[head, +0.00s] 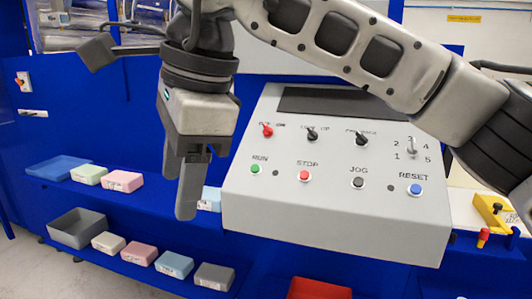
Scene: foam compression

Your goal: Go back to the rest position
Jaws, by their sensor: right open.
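My right gripper (182,195) hangs down left of the middle of the head view, with its arm coming in from the upper right. Its fingers point down, seen nearly edge-on, and hold nothing that I can see. It is open. My left gripper does not show.
The panel has switches and several coloured buttons. A lower shelf holds a grey bin (78,228) and several blocks. A red bin (318,289) and yellow device (492,212) are right.

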